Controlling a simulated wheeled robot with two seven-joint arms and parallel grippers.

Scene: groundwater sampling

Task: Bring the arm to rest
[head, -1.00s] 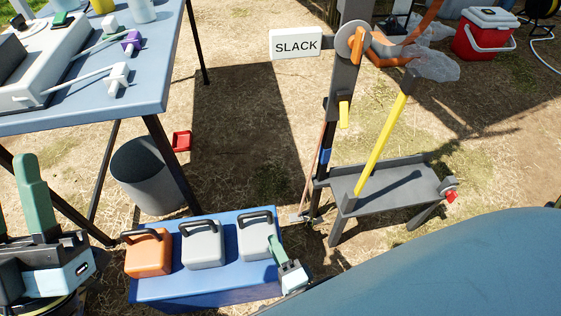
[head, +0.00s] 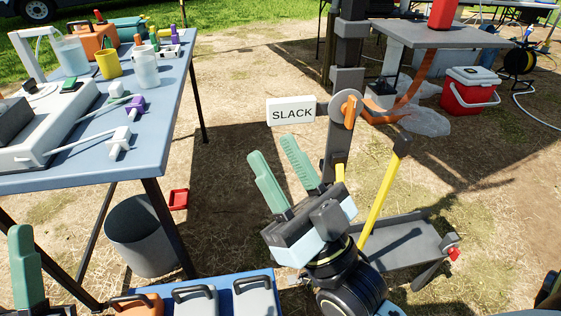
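My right gripper (head: 273,147) is raised in the middle of the head view. Its two green fingers point up and stand apart with nothing between them. My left gripper (head: 25,265) is at the lower left edge. Only one green finger shows clearly, so its opening cannot be judged.
A blue box (head: 262,277) at the bottom carries orange and grey cases with dark handles. The blue table (head: 180,75) at left holds cups and instruments. A grey bin (head: 140,235) stands below it. A yellow lever (head: 380,205) leans right of my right gripper. Open ground lies behind.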

